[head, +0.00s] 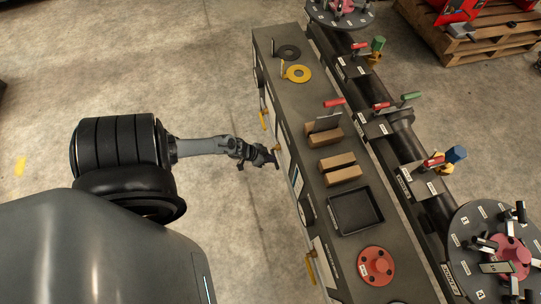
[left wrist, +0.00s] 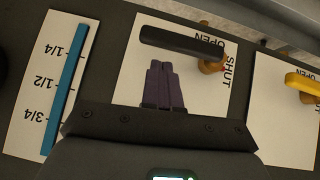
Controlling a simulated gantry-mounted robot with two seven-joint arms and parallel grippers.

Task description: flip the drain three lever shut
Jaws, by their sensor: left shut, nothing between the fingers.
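A black lever handle (left wrist: 180,42) shows in the left wrist view, on a brass-coloured stem (left wrist: 210,62) in front of a white card (left wrist: 130,80) printed OPEN and SHUT. The handle lies across the card beside the word OPEN; SHUT runs along the card's right edge. No drain number is readable. My left gripper (left wrist: 165,64) is shut and empty, its fingertips just below the handle; I cannot tell whether they touch. In the head view my left gripper (head: 275,160) is at the bench's front face, covering this lever. My right gripper is not in view.
A yellow lever (left wrist: 303,84) with its own card is on the right, and a blue bar gauge (left wrist: 64,88) on the left. The bench top holds a black tray (head: 356,210), cardboard boxes (head: 338,168) and a red flanged disc (head: 376,265). The floor before the bench is clear.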

